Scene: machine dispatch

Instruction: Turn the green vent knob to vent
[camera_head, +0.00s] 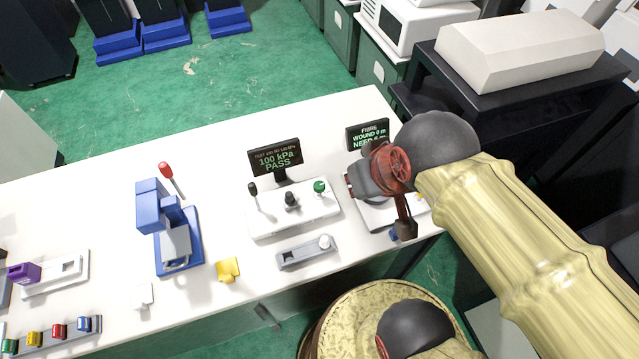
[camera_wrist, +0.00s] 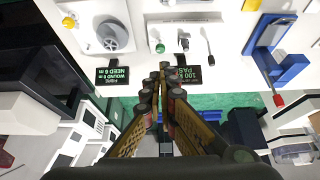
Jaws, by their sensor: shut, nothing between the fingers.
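The green vent knob (camera_head: 319,187) is a small round knob at the right end of a white panel (camera_head: 270,222) on the bench; it also shows in the wrist view (camera_wrist: 160,47). A black knob (camera_head: 291,198) and a black lever (camera_head: 254,194) stand to its left on the panel. The display (camera_head: 275,158) behind reads "100 kPa PASS". My gripper (camera_head: 405,230) is to the right of the panel, apart from the green knob, pointing down. In the wrist view its fingertips (camera_wrist: 163,70) meet with nothing held. The vent marking is too small to read.
A fibre-winding unit with a display (camera_head: 368,134) stands right of the panel, partly hidden by my arm. A grey tray (camera_head: 305,253) with a white knob lies in front. A blue press (camera_head: 172,235) with a red-tipped lever and a yellow block (camera_head: 228,269) are to the left.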

